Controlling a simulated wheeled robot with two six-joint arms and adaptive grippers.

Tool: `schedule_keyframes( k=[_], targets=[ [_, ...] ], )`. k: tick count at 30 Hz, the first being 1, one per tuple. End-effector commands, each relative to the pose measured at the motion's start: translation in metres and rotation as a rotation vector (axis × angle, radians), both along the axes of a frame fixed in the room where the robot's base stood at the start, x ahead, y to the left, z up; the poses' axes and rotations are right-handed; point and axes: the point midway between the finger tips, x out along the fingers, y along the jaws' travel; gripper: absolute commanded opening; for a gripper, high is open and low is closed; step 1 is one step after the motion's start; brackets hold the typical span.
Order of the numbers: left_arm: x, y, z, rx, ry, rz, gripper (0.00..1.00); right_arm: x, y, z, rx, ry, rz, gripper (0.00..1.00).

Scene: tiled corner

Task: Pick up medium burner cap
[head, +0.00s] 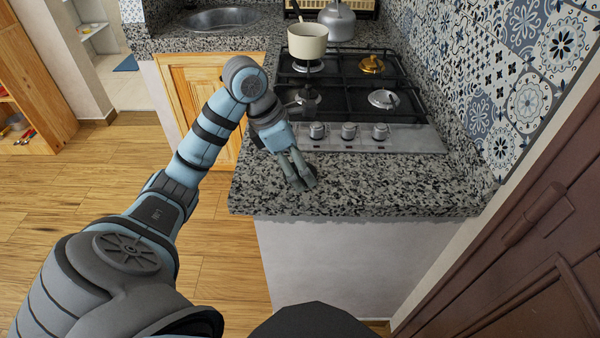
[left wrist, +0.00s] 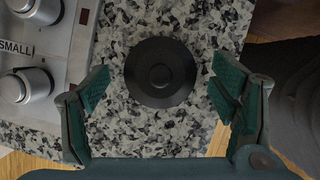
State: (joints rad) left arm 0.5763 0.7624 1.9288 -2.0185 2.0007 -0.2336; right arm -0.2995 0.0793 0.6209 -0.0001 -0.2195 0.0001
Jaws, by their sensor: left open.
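A round black burner cap (left wrist: 160,72) lies flat on the speckled granite counter in the left wrist view. I cannot tell its size class. My left gripper (left wrist: 160,84) is open and empty, with one finger on each side of the cap and apart from it. In the head view my left gripper (head: 303,184) points down over the front part of the counter. The cap does not show there and is probably hidden behind the fingers. My right gripper is not in view.
The gas stove (head: 405,140) stands behind the gripper, with knobs along its front and black grates. A cream pot (head: 307,42) and a metal kettle (head: 337,22) stand at the back. The granite counter (head: 400,187) is clear to the right, up to the tiled wall.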

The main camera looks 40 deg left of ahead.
Motion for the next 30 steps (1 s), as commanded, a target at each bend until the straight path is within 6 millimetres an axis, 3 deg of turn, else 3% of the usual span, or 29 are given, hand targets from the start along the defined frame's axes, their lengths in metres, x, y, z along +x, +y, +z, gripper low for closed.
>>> schedule_keyframes(
  k=[7, 21, 30],
  targets=[
    [0.0015, -0.0009, -0.0025, 0.001, -0.001, 0.000, 0.78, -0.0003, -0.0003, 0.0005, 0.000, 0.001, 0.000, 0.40],
    [0.0007, -0.0011, -0.0035, -0.001, 0.003, 0.000, 0.05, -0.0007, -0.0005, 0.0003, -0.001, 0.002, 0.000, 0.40],
    [0.0000, -0.0009, -0.0051, 0.000, 0.007, 0.000, 0.03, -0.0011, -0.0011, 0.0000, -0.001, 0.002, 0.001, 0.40]
  ],
)
